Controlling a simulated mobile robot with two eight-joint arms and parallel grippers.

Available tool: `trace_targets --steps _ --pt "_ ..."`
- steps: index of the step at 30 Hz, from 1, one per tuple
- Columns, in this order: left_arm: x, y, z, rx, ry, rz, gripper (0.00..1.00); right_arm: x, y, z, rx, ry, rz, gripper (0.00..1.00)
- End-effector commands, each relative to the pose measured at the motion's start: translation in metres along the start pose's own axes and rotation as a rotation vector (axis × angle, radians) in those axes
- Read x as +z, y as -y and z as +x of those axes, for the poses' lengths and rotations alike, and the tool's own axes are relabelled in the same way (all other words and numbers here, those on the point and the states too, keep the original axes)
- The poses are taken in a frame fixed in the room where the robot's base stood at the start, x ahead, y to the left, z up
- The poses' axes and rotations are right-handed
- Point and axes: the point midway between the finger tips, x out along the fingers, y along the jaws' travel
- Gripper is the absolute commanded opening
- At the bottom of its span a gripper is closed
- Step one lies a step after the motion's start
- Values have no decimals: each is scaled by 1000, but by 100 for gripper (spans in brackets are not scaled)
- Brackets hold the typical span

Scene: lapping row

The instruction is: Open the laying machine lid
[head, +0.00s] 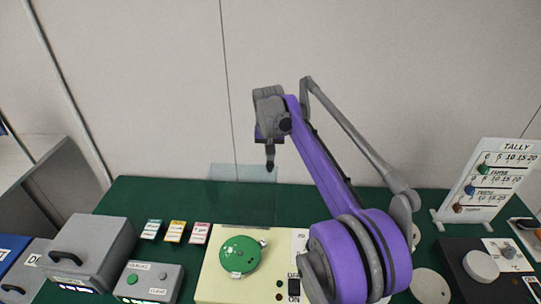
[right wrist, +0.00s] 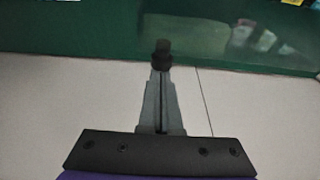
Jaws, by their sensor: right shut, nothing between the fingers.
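I cannot tell from the labels which machine is the laying machine. A grey box (head: 108,250) with a black handle on its closed lid stands at the left; its front label is too small to read. A second grey box (head: 36,264) with a dark handle is partly cut off beside it. A cream machine (head: 213,285) with a green round plate (head: 240,256) stands in the middle. My right gripper (head: 270,166) is shut and empty, pointing down above the table's back edge, apart from all of these. Its closed fingertips show in the right wrist view (right wrist: 162,48). My left gripper is out of view.
A tally board (head: 492,180) and a black unit with a white knob (head: 481,265) are at the right. The green table (head: 150,195) is clear at the back left.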

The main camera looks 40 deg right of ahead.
Motion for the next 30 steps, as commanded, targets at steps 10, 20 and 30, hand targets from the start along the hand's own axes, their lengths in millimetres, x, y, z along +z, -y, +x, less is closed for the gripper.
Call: trace_targets --steps 10,20,30 --pt "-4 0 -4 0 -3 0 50 0 0 -41 0 0 0 0" --pt "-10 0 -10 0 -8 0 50 -1 0 -99 0 -1 0 0" --pt "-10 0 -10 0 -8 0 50 1 0 -108 -1 0 -2 0"
